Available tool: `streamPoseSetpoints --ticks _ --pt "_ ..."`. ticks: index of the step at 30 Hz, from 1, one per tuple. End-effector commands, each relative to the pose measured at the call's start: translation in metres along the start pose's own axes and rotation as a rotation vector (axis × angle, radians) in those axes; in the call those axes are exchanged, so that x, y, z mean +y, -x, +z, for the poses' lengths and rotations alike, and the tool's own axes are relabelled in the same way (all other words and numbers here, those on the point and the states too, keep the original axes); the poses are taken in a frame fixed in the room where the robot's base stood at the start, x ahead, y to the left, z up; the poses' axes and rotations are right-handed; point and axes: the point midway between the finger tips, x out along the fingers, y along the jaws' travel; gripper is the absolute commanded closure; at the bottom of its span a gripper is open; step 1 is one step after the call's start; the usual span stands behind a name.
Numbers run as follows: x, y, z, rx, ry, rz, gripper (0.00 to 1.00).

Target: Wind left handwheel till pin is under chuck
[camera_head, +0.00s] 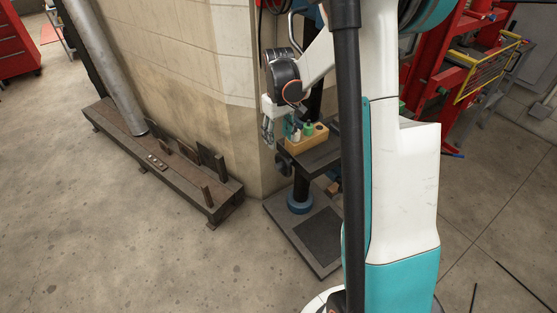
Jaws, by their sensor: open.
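A drill-press-like machine stands beside the wall corner, with a dark table (322,158) on a column. A small dark round part (283,165) at the table's left edge looks like the left handwheel, but it is too small to be sure. My gripper (268,132) hangs with its fingers down, just left of the table and above this round part, apart from it as far as I can tell. It is open, and I see nothing in it. I cannot make out the pin. The chuck is hidden behind my arm.
A wooden block (307,141) with small green and white items sits on the table. The machine has a blue collar (300,203) and a floor plate (309,236). Red frames (440,75) stand at right. The front-left floor is clear.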

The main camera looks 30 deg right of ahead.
Motion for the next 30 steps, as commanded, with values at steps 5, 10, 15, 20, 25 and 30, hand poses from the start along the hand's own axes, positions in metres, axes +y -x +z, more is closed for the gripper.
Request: streamPoseSetpoints --ticks 5,10,15,20,25,30 --pt "0.000 -0.039 0.000 -0.001 0.000 0.000 0.52" --pt "0.000 -0.072 0.000 -0.001 0.000 0.000 0.52" --pt "0.000 -0.098 0.000 -0.001 0.000 0.000 0.52" --pt "0.000 -0.110 0.000 -0.001 0.000 0.000 0.52" --pt "0.000 -0.114 0.000 -0.001 0.000 0.000 0.52" --pt "0.000 -0.113 0.000 -0.001 0.000 0.000 0.52"
